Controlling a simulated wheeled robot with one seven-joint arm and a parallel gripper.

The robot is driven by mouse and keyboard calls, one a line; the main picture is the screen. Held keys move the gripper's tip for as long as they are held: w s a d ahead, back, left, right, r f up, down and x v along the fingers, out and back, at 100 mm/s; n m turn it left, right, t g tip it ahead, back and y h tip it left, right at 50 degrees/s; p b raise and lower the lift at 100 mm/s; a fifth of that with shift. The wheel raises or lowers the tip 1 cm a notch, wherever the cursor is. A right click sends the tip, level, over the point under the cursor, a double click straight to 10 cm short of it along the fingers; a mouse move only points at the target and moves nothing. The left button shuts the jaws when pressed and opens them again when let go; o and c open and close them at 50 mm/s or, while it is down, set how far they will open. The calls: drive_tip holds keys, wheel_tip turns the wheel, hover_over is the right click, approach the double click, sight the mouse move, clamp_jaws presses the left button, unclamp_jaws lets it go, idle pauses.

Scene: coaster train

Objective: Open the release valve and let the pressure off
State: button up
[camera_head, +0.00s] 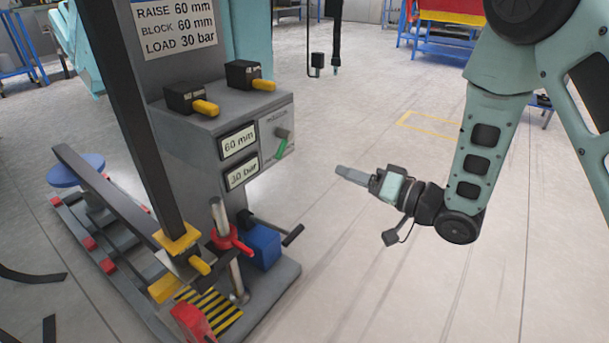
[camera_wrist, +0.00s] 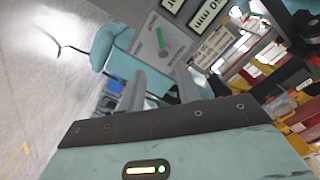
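A valve plate (camera_head: 277,132) is on the right face of the grey press cabinet, with a grey knob (camera_head: 282,132) and a green lever (camera_head: 281,148) slanting below it. I take this to be the release valve; its label is too small to read. The green lever also shows in the wrist view (camera_wrist: 159,37), beyond my fingers. My gripper (camera_head: 342,171) is right of the plate in the head view, pointing left towards it, apart from it and empty. In the wrist view the two fingers (camera_wrist: 160,78) stand apart. Displays read 60 mm (camera_head: 238,141) and 30 bar (camera_head: 242,171).
Two black boxes with yellow handles (camera_head: 207,108) sit on the cabinet top. Below stand a red collar (camera_head: 226,238) on a post, a blue box (camera_head: 264,243) and a black-ended bar (camera_head: 292,235). Open floor (camera_head: 370,270) lies right of the cabinet.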

sight(284, 150)
drive_tip(key=shift+y, duration=0.3)
drive_tip(key=b+x, duration=0.4)
drive_tip(key=x, duration=1.2)
drive_tip(key=shift+w+a+f+b, duration=0.15)
drive_tip(key=shift+w+a+b, duration=0.1)
drive_tip(key=shift+w+b, duration=0.1)
clamp_jaws()
